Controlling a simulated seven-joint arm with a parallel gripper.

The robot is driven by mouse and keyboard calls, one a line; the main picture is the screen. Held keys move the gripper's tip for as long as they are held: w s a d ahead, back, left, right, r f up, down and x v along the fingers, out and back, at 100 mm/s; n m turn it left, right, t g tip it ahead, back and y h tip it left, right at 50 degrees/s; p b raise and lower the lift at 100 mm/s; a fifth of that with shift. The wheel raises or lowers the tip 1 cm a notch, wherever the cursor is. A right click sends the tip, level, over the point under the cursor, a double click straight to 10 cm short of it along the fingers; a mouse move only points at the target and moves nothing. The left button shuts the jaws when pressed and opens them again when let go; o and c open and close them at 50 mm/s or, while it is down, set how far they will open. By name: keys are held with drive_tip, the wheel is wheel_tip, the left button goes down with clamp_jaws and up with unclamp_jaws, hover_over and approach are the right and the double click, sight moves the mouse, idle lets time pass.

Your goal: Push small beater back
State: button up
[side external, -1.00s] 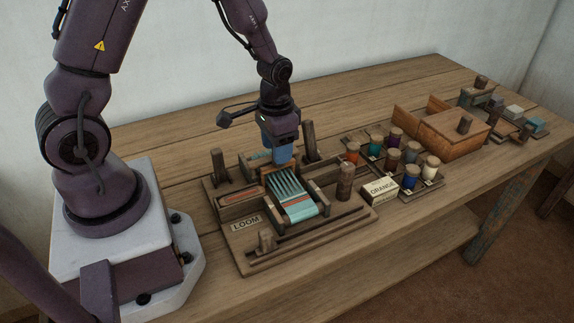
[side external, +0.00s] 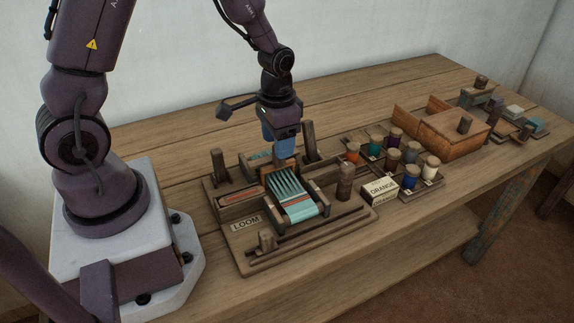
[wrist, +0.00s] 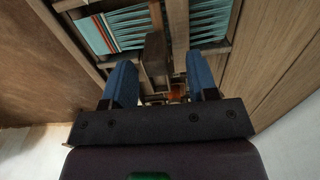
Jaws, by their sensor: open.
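The loom (side external: 248,252) is a wooden frame with a "LOOM" label and teal warp threads (side external: 288,190) crossed by an orange band. My gripper (side external: 281,150) is above the far end of these threads, pointing down. In the wrist view its two blue fingers (wrist: 159,62) are wide apart with nothing clamped between them. A dark wooden upright (wrist: 155,50), which looks like the small beater's handle, shows between and beyond the fingers. Its lower part is partly hidden, and I cannot tell whether a finger touches it.
Wooden posts (side external: 309,140) (side external: 345,182) rise from the loom close to my gripper. To the right are an "ORANGE" box (side external: 380,190), several coloured jars (side external: 409,174) and a wooden box (side external: 452,137).

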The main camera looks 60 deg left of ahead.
drive_tip(key=shift+r, duration=2.2)
drive_tip(key=shift+s+d+f, duration=0.1)
drive_tip(key=shift+s, duration=0.3)
drive_tip(key=s+d+r+t, duration=0.2)
drive_tip(key=s+r, duration=0.3)
drive_tip(key=r, duration=0.4)
drive_tip(key=s+d+r+t, duration=0.3)
drive_tip(key=s+r, duration=0.3)
drive_tip(key=r, duration=0.3)
drive_tip(key=shift+s+d+t, duration=0.3)
drive_tip(key=shift+d, duration=0.3)
